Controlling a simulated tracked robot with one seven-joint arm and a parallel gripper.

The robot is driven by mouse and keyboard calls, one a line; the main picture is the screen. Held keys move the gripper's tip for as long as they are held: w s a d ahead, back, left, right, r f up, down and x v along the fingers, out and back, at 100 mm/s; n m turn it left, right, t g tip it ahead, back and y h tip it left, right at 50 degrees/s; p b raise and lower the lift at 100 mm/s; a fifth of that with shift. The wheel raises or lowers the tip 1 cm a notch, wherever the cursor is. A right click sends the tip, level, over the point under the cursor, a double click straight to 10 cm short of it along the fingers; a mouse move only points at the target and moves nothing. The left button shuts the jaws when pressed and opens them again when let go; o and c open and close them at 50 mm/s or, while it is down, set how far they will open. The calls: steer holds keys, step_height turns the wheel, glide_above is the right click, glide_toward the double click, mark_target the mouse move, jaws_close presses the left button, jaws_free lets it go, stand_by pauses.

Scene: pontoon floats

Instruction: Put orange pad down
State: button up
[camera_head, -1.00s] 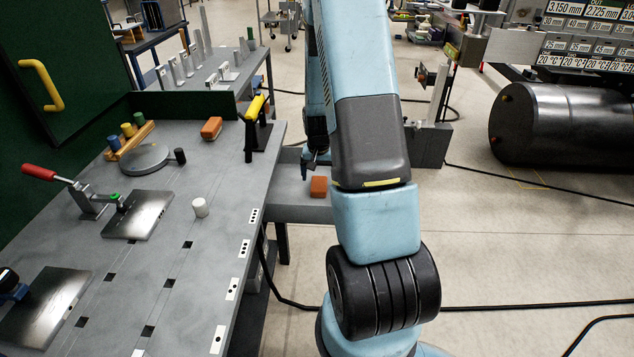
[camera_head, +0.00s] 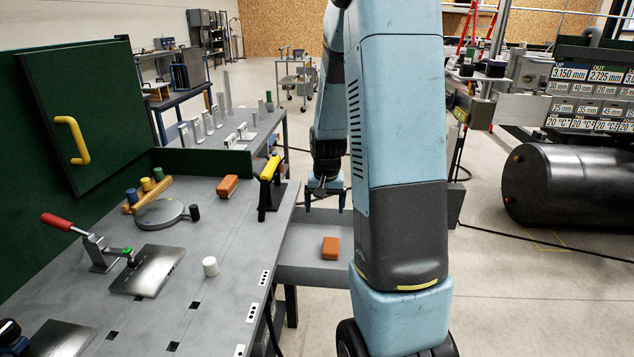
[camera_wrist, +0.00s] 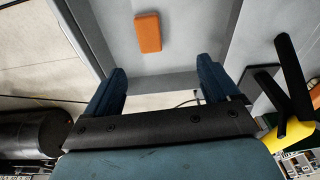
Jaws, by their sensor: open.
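An orange pad (camera_head: 331,248) lies flat on a low grey side shelf (camera_head: 310,272) beside the workbench. The same pad shows in the wrist view (camera_wrist: 148,32), lying on the shelf beyond the fingers and touching neither. My gripper (camera_head: 326,200) is open and empty, raised above the far part of the shelf. In the wrist view my two blue fingers (camera_wrist: 160,80) are spread wide apart with nothing between them. A second orange block (camera_head: 228,186) lies on the main bench near its back edge.
The grey workbench (camera_head: 225,262) holds a yellow-handled black stand (camera_head: 270,180) close to the shelf, a red-handled clamp (camera_head: 85,240), a white cylinder (camera_head: 210,266) and a round grey disc (camera_head: 160,213). A dark tank (camera_head: 570,187) lies at the right.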

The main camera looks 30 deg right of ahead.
steer(key=s+a+r+n+t, duration=0.2)
steer(key=s+a+r, duration=0.5)
steer(key=s+r, duration=0.4)
steer(key=s+a+r+n+t, duration=0.1)
steer(key=s+a+r+n, duration=0.3)
steer(key=s+a+r, duration=0.4)
steer(key=s+r, duration=0.4)
steer(key=shift+a+r+t+y, duration=0.15)
steer(key=shift+r+t+y, duration=0.15)
steer(key=shift+t+y, duration=0.1)
steer(key=shift+s, duration=0.1)
